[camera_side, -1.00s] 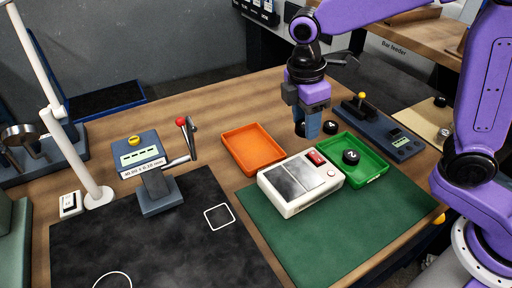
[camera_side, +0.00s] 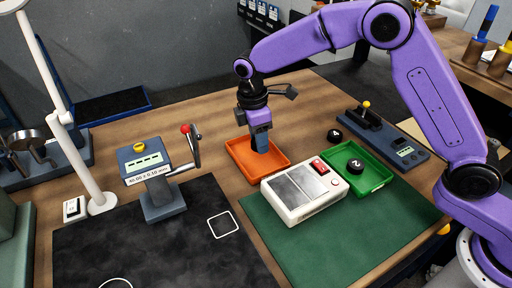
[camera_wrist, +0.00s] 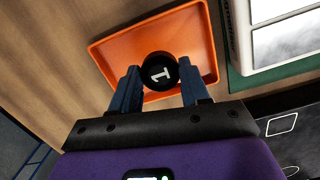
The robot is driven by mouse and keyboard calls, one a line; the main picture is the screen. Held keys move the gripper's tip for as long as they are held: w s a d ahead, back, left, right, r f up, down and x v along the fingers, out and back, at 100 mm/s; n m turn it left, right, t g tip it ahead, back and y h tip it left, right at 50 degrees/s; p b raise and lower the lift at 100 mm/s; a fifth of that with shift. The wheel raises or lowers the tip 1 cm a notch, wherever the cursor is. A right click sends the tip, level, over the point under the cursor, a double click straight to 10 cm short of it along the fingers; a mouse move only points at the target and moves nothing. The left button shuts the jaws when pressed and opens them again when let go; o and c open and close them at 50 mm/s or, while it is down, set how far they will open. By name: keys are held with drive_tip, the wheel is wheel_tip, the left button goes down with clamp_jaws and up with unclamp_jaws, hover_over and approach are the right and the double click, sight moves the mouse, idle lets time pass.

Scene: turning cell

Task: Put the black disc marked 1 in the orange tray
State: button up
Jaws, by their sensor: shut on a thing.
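The black disc marked 1 (camera_wrist: 160,71) shows between my gripper's fingertips in the wrist view, over the orange tray. My gripper (camera_wrist: 158,84) is shut on this disc. In the side view my gripper (camera_side: 262,150) points down over the orange tray (camera_side: 240,160), and its fingers hide the disc there. The orange tray's floor also shows around the disc in the wrist view (camera_wrist: 127,48). I cannot tell whether the disc touches the tray floor.
A white device (camera_side: 300,190) with a red switch stands close to the tray's right. Beyond it, a green tray (camera_side: 374,178) holds a black disc marked 2 (camera_side: 354,165). Another black disc (camera_side: 334,135) lies on the wood. A lever gauge (camera_side: 160,180) stands left.

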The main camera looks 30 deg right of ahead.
sight(256, 158)
drive_tip(key=shift+w+a+f, duration=0.2)
drive_tip(key=shift+w+f, duration=0.2)
drive_tip(key=shift+f, duration=1.65)
drive_tip(key=shift+f, duration=0.1)
drive_tip(key=o, duration=1.2)
drive_tip(key=r, duration=0.4)
drive_tip(key=a+r, duration=0.1)
drive_tip(key=r, duration=0.6)
drive_tip(key=shift+w+a+r, duration=0.1)
drive_tip(key=shift+a+r, duration=0.05)
drive_tip(key=shift+r, duration=0.45)
